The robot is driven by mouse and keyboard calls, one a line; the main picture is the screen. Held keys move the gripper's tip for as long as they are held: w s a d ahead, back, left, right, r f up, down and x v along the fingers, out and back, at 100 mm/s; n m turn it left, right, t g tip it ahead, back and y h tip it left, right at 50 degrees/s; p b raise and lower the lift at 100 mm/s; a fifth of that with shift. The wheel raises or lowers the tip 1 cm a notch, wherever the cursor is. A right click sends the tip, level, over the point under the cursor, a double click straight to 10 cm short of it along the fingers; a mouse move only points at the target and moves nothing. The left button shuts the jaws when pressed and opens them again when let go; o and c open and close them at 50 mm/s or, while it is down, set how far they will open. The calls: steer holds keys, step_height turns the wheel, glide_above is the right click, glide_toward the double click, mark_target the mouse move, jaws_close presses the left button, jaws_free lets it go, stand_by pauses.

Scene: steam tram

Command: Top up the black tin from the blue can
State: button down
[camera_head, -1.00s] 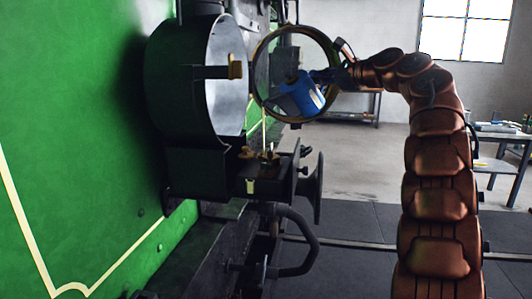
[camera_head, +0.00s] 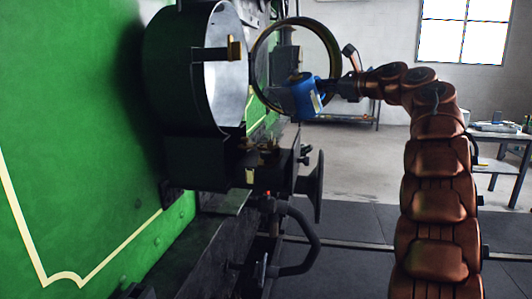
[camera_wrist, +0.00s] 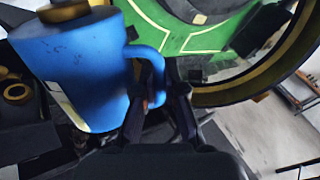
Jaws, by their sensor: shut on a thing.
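The blue can (camera_head: 304,98) is held up in front of the round ring-shaped door, close to upright. It fills the upper left of the wrist view (camera_wrist: 75,70), with a brass-coloured cap on top and a pale label. My gripper (camera_wrist: 165,100) is shut on its handle; in the head view my gripper (camera_head: 333,88) reaches it from the right. A small dark box with brass-coloured round fittings (camera_wrist: 17,92) shows left of the can and may be the black tin. In the head view, dark and brass parts (camera_head: 257,160) sit below the can; I cannot tell the tin's outline or contents.
The open round door (camera_head: 335,52) with its brass rim is right behind the can. The green tram side (camera_head: 80,120) and black round front (camera_head: 180,80) stand on the left. A buffer (camera_head: 317,188) sticks out below. A workbench (camera_head: 500,140) is at far right.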

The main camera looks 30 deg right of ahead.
steer(key=shift+a+f+m+b, duration=0.25)
steer(key=shift+f+m+b, duration=0.25)
steer(key=shift+f+b, duration=0.45)
steer(key=shift+a+f+m+t+y+b, duration=0.1)
steer(key=shift+a+f+m+t+b, duration=0.1)
steer(key=shift+f+m+b, duration=0.55)
steer(key=shift+a+f+m+t+y+b, duration=0.1)
steer(key=shift+a+f+m+b, duration=0.15)
steer(key=shift+f+m+b, duration=0.45)
steer(key=shift+a+f+m+t+y+b, duration=0.15)
steer(key=shift+f+m+b, duration=0.3)
steer(key=shift+f, duration=0.45)
